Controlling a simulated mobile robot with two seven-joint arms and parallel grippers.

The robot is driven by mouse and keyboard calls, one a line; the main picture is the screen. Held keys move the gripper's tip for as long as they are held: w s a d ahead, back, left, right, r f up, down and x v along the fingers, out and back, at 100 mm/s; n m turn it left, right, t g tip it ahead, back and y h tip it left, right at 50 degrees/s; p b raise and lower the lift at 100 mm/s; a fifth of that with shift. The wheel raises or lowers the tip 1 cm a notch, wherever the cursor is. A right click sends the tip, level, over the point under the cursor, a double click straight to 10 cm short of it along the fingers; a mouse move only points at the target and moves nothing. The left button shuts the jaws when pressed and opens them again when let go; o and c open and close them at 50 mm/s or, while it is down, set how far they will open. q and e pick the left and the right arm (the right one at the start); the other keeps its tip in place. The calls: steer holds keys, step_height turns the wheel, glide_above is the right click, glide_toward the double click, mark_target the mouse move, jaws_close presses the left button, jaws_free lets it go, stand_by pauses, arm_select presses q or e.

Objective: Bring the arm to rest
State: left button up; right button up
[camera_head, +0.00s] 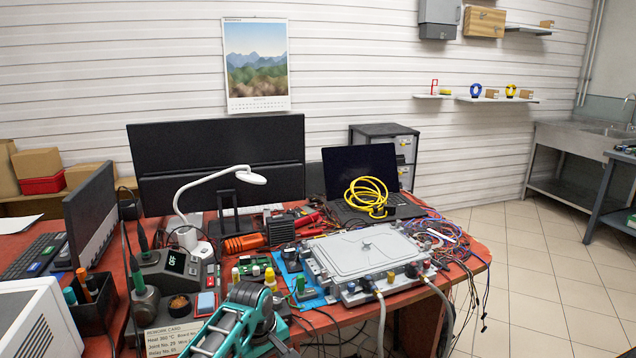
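A teal and dark grey arm link, which appears to be mine, rises from the bottom edge left of centre. No fingertips can be made out on it, and no second arm shows. A grey metal unit (365,252) with a flat lid lies on the red-brown bench (470,262). One grey hose (381,325) runs down from a front fitting (368,284). A second grey hose (441,298) runs down from the fitting (412,270) near the right front corner. Both hoses appear joined to their fittings.
A monitor (220,160), a laptop (350,170) with a coiled yellow cable (367,196), and a white lamp (188,236) stand behind. A soldering station (172,268) and a pen holder (95,300) crowd the left. Loose wires hang off the right edge; the floor there is clear.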

arm_select(q)
steer(key=s+a+f+m+t+h, duration=0.1)
steer(key=s+a+f+m+t, duration=0.15)
steer(key=s+f, duration=0.35)
steer(key=s+a+f+m+t, duration=0.1)
steer(key=s+f+m+t, duration=0.15)
steer(key=s+f, duration=0.35)
steer(key=s+a+r+m+t, duration=0.2)
steer(key=s+r, duration=0.1)
steer(key=s, duration=0.4)
steer(key=s+a+r+m+t, duration=0.2)
steer(key=s+r, duration=0.2)
steer(key=s, duration=0.3)
steer(key=shift+a+r+m, duration=0.2)
steer(key=shift+m, duration=0.2)
stand_by(0.8)
